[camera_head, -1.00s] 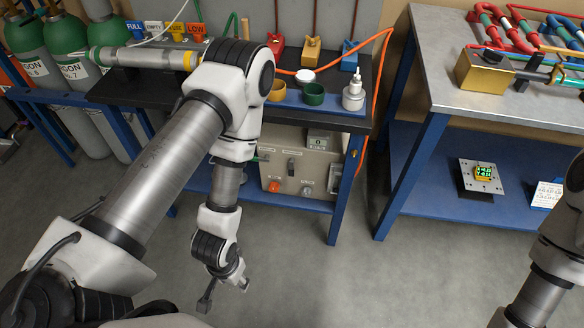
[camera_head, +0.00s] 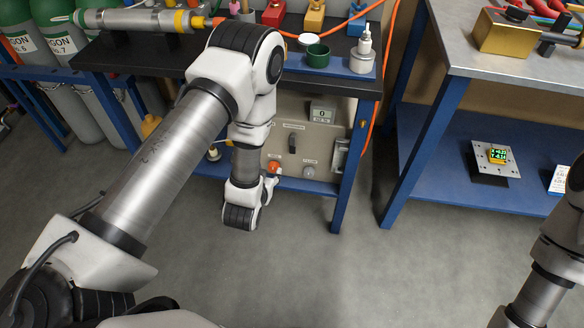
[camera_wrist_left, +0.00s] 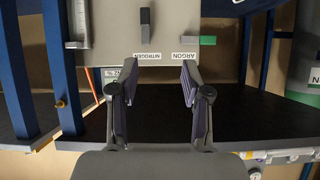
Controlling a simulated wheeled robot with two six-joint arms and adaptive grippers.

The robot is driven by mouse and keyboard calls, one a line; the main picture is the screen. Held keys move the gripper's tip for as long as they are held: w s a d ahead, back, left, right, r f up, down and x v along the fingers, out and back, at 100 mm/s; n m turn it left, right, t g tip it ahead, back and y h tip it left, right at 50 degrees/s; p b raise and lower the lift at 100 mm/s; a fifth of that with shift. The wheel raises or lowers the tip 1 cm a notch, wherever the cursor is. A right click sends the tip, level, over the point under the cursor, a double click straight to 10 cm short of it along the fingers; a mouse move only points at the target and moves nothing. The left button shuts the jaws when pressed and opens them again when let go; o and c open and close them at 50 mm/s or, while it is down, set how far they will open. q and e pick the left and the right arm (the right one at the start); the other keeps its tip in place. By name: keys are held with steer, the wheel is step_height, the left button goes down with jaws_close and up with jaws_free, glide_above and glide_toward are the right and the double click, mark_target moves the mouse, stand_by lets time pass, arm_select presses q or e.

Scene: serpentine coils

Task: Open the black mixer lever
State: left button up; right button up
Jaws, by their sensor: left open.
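The black mixer lever (camera_head: 291,143) stands upright on the beige panel (camera_head: 325,145) under the black-topped bench in the head view. In the left wrist view, which is upside down, the dark lever (camera_wrist_left: 145,25) shows at the top beside the NITROGEN label. A green lever (camera_wrist_left: 208,40) is beside the ARGON label. My left gripper (camera_wrist_left: 153,88) is open and empty, its fingers apart from both levers. In the head view the gripper (camera_head: 270,187) is low in front of the panel, mostly hidden by its wrist. My right arm is at the right edge, its gripper out of view.
An orange knob (camera_head: 274,168) and a grey knob (camera_head: 309,172) are low on the panel, with a meter (camera_head: 322,113) above. A blue bench leg (camera_head: 347,180) stands right of the panel. The floor (camera_head: 300,265) in front is clear.

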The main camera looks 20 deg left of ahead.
arm_select(q)
steer(key=w+f+t+y+b, duration=0.1)
steer(key=w+f+t+b, duration=0.55)
steer(key=b, duration=1.75)
glide_toward(292, 151)
steer(key=w, duration=0.2)
steer(key=shift+n+g+y, duration=0.35)
steer(key=shift+n+y, duration=0.05)
steer(key=b+x, duration=0.1)
steer(key=x, duration=0.5)
steer(key=shift+w+b, duration=0.35)
steer(key=shift+b, duration=0.05)
steer(key=shift+w+a+r, duration=0.15)
steer(key=shift+w, duration=0.25)
steer(key=shift+c, duration=0.4)
jaws_close()
